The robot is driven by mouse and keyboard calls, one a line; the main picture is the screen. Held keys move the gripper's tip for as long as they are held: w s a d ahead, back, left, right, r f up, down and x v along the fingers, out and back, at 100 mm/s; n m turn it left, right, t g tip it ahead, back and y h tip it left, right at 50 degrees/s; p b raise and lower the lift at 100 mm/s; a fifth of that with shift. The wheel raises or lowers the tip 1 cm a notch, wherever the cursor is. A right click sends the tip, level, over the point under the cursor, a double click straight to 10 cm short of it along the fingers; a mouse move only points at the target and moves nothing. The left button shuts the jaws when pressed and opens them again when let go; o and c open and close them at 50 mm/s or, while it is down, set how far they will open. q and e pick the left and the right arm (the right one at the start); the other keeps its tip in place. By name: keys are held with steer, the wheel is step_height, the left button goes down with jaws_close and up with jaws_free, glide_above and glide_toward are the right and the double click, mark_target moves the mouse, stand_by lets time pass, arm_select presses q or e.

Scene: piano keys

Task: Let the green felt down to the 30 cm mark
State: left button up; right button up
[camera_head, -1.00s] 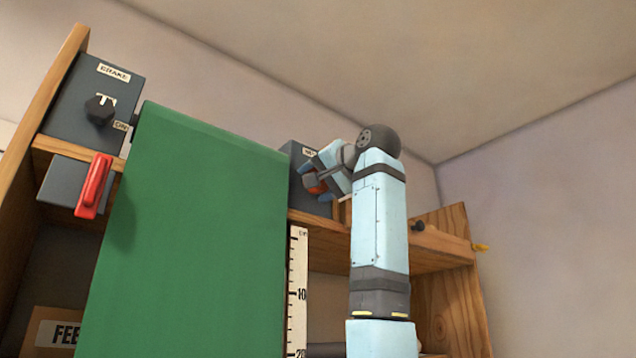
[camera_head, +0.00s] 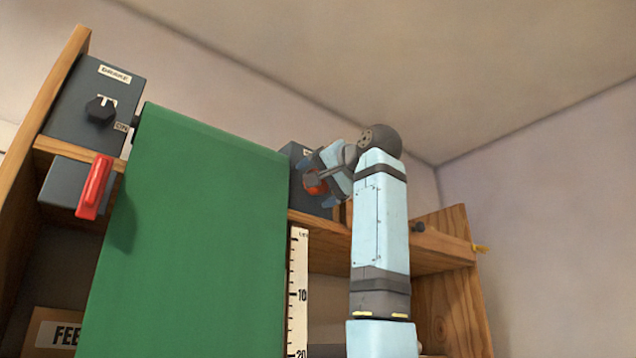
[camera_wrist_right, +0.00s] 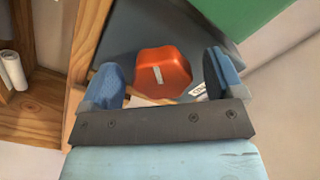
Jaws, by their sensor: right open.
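The green felt (camera_head: 195,240) hangs as a wide sheet from the top of the rack and runs out of the bottom of the head view. The white ruler (camera_head: 298,290) stands beside its right edge, with the 10 and 20 marks showing; the 30 mark is out of view. My right gripper (camera_head: 317,185) is at the dark box (camera_head: 297,165) right of the felt. In the right wrist view an orange-red knob (camera_wrist_right: 162,73) lies between the open blue fingers (camera_wrist_right: 170,78), with gaps on both sides. My left gripper is not in view.
At the upper left is a grey box labelled BRAKE with a black knob (camera_head: 101,108). Below it, a red lever (camera_head: 94,187) sticks out of another grey box. A wooden shelf (camera_head: 440,248) runs behind my right arm. A label reading FEE (camera_head: 62,334) is at lower left.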

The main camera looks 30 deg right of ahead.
steer(key=s+d+b, duration=0.1)
steer(key=s+b, duration=0.3)
steer(key=s, duration=0.9)
steer(key=shift+s, duration=0.3)
